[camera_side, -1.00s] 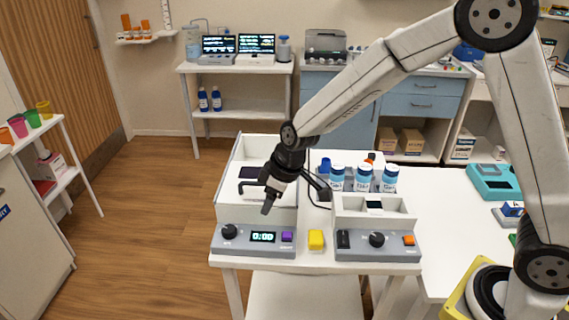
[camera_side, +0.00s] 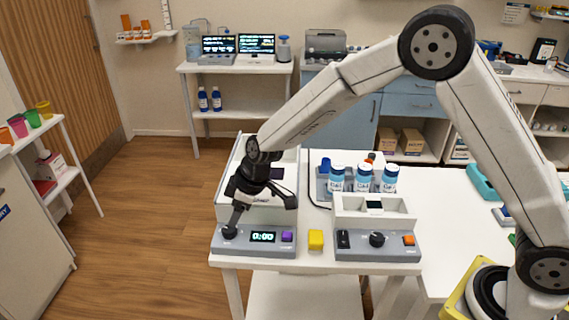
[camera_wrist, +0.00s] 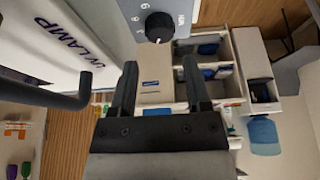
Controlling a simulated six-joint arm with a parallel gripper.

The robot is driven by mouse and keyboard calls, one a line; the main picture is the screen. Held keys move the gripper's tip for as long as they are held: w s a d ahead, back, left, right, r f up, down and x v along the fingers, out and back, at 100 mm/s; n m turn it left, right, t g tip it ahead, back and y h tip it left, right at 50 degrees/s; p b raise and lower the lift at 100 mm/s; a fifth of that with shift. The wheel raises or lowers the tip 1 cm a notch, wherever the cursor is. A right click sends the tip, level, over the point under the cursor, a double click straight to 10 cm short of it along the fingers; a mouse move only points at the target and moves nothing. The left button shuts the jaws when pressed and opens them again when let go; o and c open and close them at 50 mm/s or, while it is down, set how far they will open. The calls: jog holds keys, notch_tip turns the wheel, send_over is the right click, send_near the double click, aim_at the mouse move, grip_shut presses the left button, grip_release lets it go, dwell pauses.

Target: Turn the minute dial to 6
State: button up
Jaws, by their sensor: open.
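The black minute dial (camera_side: 229,232) sits at the left end of the grey panel on the left device, left of a display (camera_side: 263,237) reading 0:00. It also shows in the wrist view (camera_wrist: 159,27), with small numbers around it and lettering beside it. My gripper (camera_side: 235,220) points down just above this dial in the side view. In the wrist view my gripper (camera_wrist: 160,66) is open, its two fingers apart and nothing between them. The dial lies just beyond the fingertips, roughly centred between them. Contact cannot be told from the side view.
A purple button (camera_side: 287,236) is right of the display. A yellow block (camera_side: 316,239) stands between the left device and a second device with another black dial (camera_side: 377,239) and orange button (camera_side: 408,240). White-capped bottles (camera_side: 363,178) stand behind. The wrist view shows a "UV LAMP" housing (camera_wrist: 60,35) at left.

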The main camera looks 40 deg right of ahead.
aim_at(229, 229)
jog(key=shift+x, duration=2.95)
jog(key=shift+c, duration=0.3)
grip_shut()
